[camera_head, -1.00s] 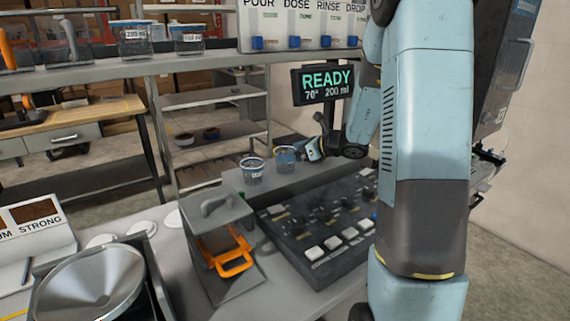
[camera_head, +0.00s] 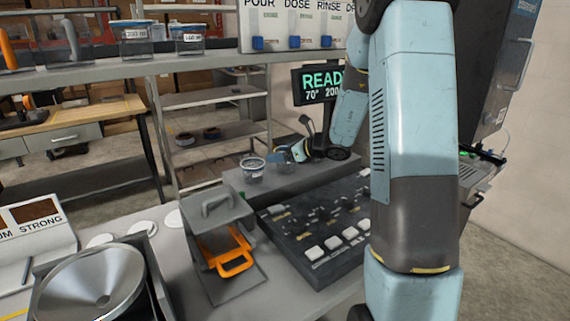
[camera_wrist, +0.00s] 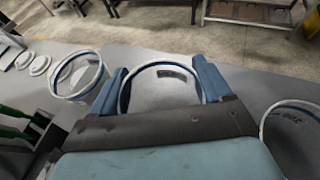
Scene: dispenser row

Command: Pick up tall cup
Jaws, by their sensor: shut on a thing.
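My gripper (camera_wrist: 165,90) is shut on a clear cup (camera_wrist: 168,93) with a blue rim, one blue finger on each side of it. In the head view my gripper (camera_head: 285,155) is small and partly covers this cup, on the right of another clear cup (camera_head: 251,172) with a white label. In the wrist view one clear cup (camera_wrist: 84,76) stands to the left of the held one and another (camera_wrist: 293,140) to the right. I cannot tell from these views which is tallest, or whether the held cup is off the surface.
A black control panel (camera_head: 318,228) with white buttons lies in front of the cups. A grey box with an orange handle (camera_head: 235,263) and a metal funnel (camera_head: 95,283) stand left. A shelf (camera_head: 150,65) with more containers crosses above. A READY screen (camera_head: 318,85) stands behind.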

